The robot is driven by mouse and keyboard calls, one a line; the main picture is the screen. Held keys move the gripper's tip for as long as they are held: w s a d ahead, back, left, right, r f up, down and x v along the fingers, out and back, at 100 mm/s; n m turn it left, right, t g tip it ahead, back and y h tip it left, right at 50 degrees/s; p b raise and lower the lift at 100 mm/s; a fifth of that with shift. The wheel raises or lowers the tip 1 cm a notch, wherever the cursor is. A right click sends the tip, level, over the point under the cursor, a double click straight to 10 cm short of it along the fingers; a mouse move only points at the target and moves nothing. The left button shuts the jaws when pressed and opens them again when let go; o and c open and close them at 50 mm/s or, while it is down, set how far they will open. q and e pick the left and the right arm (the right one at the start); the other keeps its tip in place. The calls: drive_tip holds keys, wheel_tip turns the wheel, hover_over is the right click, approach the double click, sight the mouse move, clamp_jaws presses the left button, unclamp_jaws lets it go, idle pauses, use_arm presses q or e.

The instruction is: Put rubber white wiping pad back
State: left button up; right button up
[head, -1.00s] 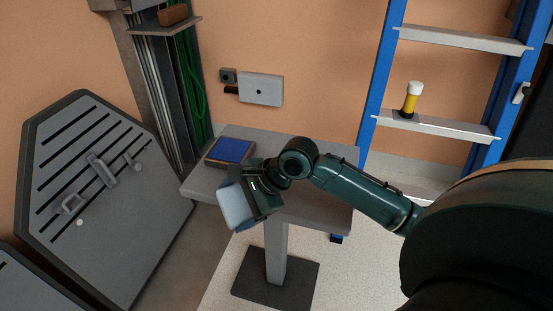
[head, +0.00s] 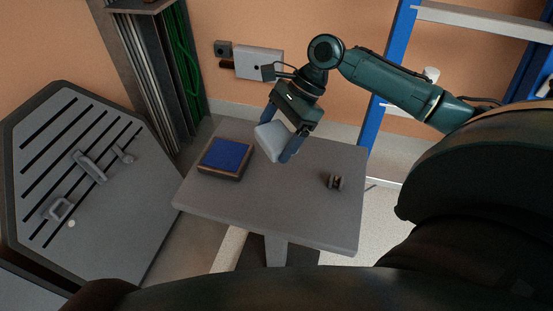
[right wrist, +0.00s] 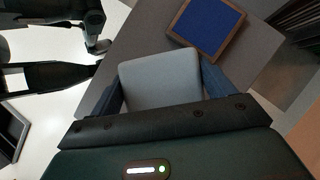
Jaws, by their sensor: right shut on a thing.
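The white wiping pad (head: 269,140) is a pale rounded block held between the fingers of my right gripper (head: 282,143), above the small grey table. In the right wrist view the pad (right wrist: 160,78) fills the space between the two dark blue fingers (right wrist: 162,92). A shallow brown-rimmed tray with a blue inside (head: 224,157) lies on the table to the left of the pad. It also shows in the right wrist view (right wrist: 207,27), beyond the pad. The pad is apart from the tray. My left gripper is not in view.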

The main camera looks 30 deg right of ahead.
drive_tip(key=b, duration=0.1)
hover_over(269, 176)
drive_tip(key=d, duration=0.2)
wheel_tip(269, 176, down, 5)
drive_tip(key=shift+s+f, duration=0.1)
drive_tip(key=shift+s, duration=0.05)
wheel_tip(269, 176, down, 4)
drive_tip(key=shift+r+b, duration=0.1)
drive_tip(key=shift+b, duration=0.6)
drive_tip(key=shift+f, duration=0.2)
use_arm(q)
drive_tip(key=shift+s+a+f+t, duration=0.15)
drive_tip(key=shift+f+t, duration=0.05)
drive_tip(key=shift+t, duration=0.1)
use_arm(e)
drive_tip(key=shift+r, duration=0.1)
drive_tip(key=o, duration=1)
drive_tip(key=shift+o, duration=0.2)
